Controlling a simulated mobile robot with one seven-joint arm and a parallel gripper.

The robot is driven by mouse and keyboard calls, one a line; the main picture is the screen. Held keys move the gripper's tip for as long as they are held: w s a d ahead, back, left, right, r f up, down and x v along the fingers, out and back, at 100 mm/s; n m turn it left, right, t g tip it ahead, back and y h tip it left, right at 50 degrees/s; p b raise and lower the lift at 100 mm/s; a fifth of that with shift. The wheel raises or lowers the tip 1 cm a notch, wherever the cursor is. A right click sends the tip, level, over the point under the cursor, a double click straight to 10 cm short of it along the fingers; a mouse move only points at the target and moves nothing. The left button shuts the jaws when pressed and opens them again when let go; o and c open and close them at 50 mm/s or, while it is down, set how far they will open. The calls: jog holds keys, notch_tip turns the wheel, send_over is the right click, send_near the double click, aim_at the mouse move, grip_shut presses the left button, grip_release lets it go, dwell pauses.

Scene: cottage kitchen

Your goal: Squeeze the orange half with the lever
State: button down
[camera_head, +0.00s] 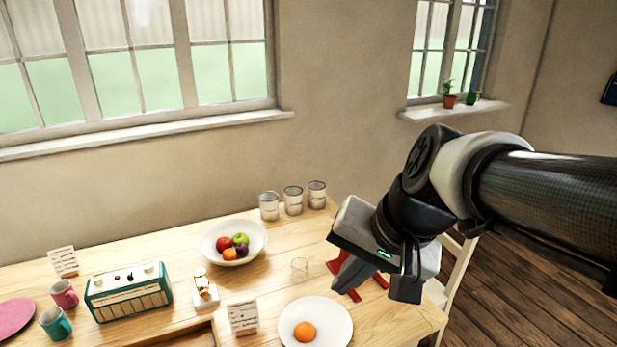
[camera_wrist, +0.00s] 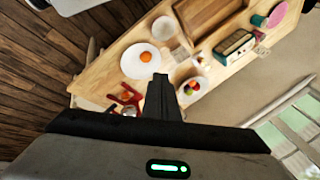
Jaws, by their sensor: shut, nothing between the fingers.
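An orange piece (camera_head: 305,332) lies on a white plate (camera_head: 327,313) at the table's front; both also show in the wrist view, orange (camera_wrist: 146,57) and plate (camera_wrist: 133,67). A red press (camera_head: 380,281) stands right of the plate, mostly hidden behind my gripper in the head view. In the wrist view the red press (camera_wrist: 134,96) shows an orange patch at its middle; I cannot tell whether that is an orange half. My gripper (camera_head: 343,284) is shut and empty, above and in front of the press. Its joined fingers (camera_wrist: 162,80) show beside the press in the wrist view.
A fruit bowl (camera_head: 206,247), a radio (camera_head: 128,291), cards, mugs and three jars (camera_head: 293,201) share the table (camera_head: 265,291). A white chair (camera_head: 455,262) stands at the right end.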

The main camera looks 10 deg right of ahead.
jog(key=w+d+f+m+t+y+b, duration=0.1)
jog(key=w+d+f+m+y+b, duration=0.25)
jog(key=w+f+m, duration=0.75)
jog(key=w+d+f+m+t+h+b, duration=0.1)
jog(key=w+d+f+m+t+b, duration=0.15)
jog(key=d+f+m, duration=0.7)
jog(key=w+d+f+m+t+h+b, duration=0.15)
jog(key=w+d+f+m+t, duration=0.35)
jog(key=d, duration=0.7)
jog(key=w+a+f+m+g, duration=0.1)
jog(key=w+a+f+g, duration=0.2)
jog(key=w+f, duration=0.4)
jog(key=shift+t, duration=0.25)
jog(key=shift+w+a+r+p, duration=0.1)
jog(key=shift+w+r+p, duration=0.1)
jog(key=shift+r, duration=0.85)
jog(key=shift+w+r+p, duration=0.2)
jog(key=shift+r, duration=0.8)
